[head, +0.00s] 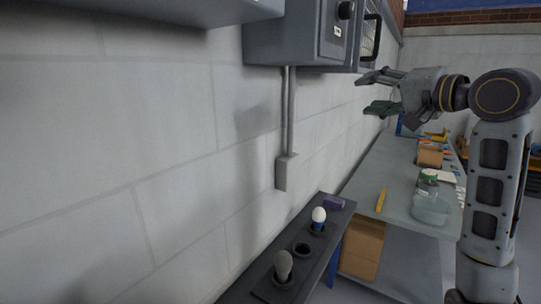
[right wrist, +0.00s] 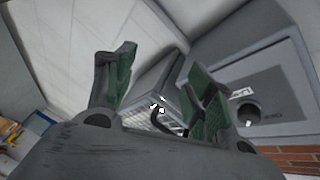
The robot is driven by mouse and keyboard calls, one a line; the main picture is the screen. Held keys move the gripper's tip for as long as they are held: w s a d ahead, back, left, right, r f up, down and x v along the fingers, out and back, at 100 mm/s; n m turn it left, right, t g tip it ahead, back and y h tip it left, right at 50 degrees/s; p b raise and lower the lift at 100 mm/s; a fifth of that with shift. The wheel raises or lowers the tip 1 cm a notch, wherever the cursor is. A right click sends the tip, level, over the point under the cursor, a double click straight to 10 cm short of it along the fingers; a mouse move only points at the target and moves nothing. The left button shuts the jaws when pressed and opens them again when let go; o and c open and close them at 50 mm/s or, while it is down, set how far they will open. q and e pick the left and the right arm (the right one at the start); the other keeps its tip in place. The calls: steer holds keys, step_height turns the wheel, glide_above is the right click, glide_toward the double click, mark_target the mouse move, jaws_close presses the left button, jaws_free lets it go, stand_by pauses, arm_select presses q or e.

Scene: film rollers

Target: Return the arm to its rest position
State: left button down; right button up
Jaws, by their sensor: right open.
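My right arm comes in from the right in the head view and is raised over the workbench. My right gripper (head: 372,92) is open and points left toward the wall, just below the grey wall cabinet. In the right wrist view, its two green-padded fingers (right wrist: 160,85) stand apart with nothing between them. Beyond them is the cabinet (right wrist: 265,75) with its dark knob. My left gripper is not in view.
A dark narrow stand (head: 323,240) holds a white bulb-shaped piece (head: 319,215) and a grey one (head: 284,264). The workbench (head: 385,172) carries a yellow strip, a clear container (head: 430,208) and boxes. The cabinet (head: 290,38) and a conduit box (head: 286,172) are on the wall.

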step_height(320, 180, down, 36)
steer(key=a+f+n+g+h, duration=0.1)
steer(key=a+n+g+h, duration=0.1)
steer(key=n+g+h, duration=0.15)
steer(key=s+f+n+g+h, duration=0.5)
steer(key=s+f+g, duration=0.3)
steer(key=s+f, duration=1.9)
steer(key=s+d+f+g, duration=0.1)
steer(key=s+f, duration=0.1)
steer(key=f, duration=1.5)
steer(key=s+f, duration=0.2)
steer(key=f, duration=1.6)
steer(key=s+d+f, duration=0.2)
steer(key=s+f, duration=0.7)
steer(key=s, duration=0.1)
steer(key=s+d+f+g, duration=0.1)
steer(key=s+d+f, duration=0.1)
steer(key=s+f, duration=0.7)
steer(key=shift+s+n, duration=0.35)
steer(key=shift+s, duration=0.85)
steer(key=shift+f, duration=0.1)
